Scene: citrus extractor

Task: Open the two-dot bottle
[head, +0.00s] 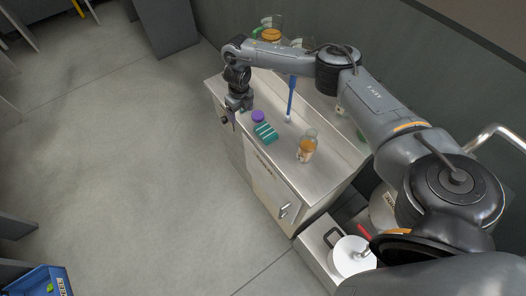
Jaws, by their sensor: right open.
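My right gripper (230,119) is at the front left edge of the steel-topped cabinet (335,163), pointing down. It is open, and I see nothing between its fingers. A purple-capped item (258,116) stands just right of it, apart from it. At the back left, partly behind my right arm, are a container with an orange lid (270,35) and a clear one with green on it (267,22). Dots are too small to make out on any of them, so I cannot tell which is the two-dot bottle. My left gripper is not in view.
A teal striped block (265,133) and a glass of orange liquid (307,148) are on the cabinet top. A blue-handled brush (291,100) stands behind them. A white round lid (350,256) is at the lower right. The floor (120,160) at left is clear.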

